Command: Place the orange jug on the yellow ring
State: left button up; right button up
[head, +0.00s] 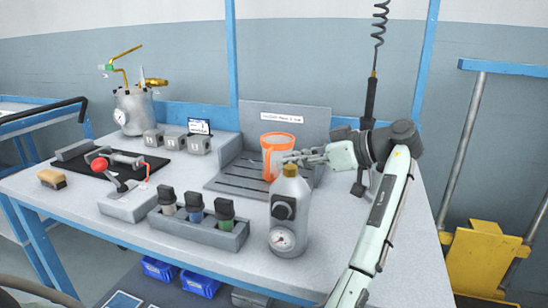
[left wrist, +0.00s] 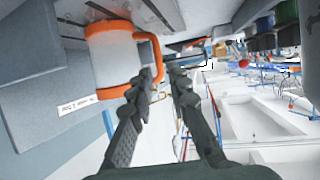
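The orange jug (head: 270,146), with a pale body and orange rim, base and handle, stands upright on the grey slatted tray (head: 232,184) at the back of the bench. In the left wrist view the jug (left wrist: 112,58) shows with its orange handle toward my fingers. My left gripper (head: 287,158) is at the jug's right side. In the left wrist view its fingers (left wrist: 162,82) are apart by the handle; one finger overlaps the handle's lower end. I cannot tell whether they touch it. I cannot make out a yellow ring. My right gripper is not in view.
A grey bottle with a gold cap (head: 289,216) stands close in front of my left gripper. A rack of small bottles (head: 205,231) is to its left. A coiled cable with a black tool (head: 371,96) hangs behind my arm.

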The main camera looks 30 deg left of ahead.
aim_at(268, 160)
pick_arm(q)
jog(key=x, duration=0.4)
jog(key=shift+a+p, duration=0.3)
jog(key=shift+p, duration=0.05)
jog(key=shift+a+f, duration=0.1)
jog(key=shift+a, duration=0.2)
jog(key=shift+a+f, duration=0.15)
jog(key=shift+a, duration=0.45)
jog(key=shift+p+x, duration=0.65)
jog(key=shift+x, duration=1.55)
grip_shut()
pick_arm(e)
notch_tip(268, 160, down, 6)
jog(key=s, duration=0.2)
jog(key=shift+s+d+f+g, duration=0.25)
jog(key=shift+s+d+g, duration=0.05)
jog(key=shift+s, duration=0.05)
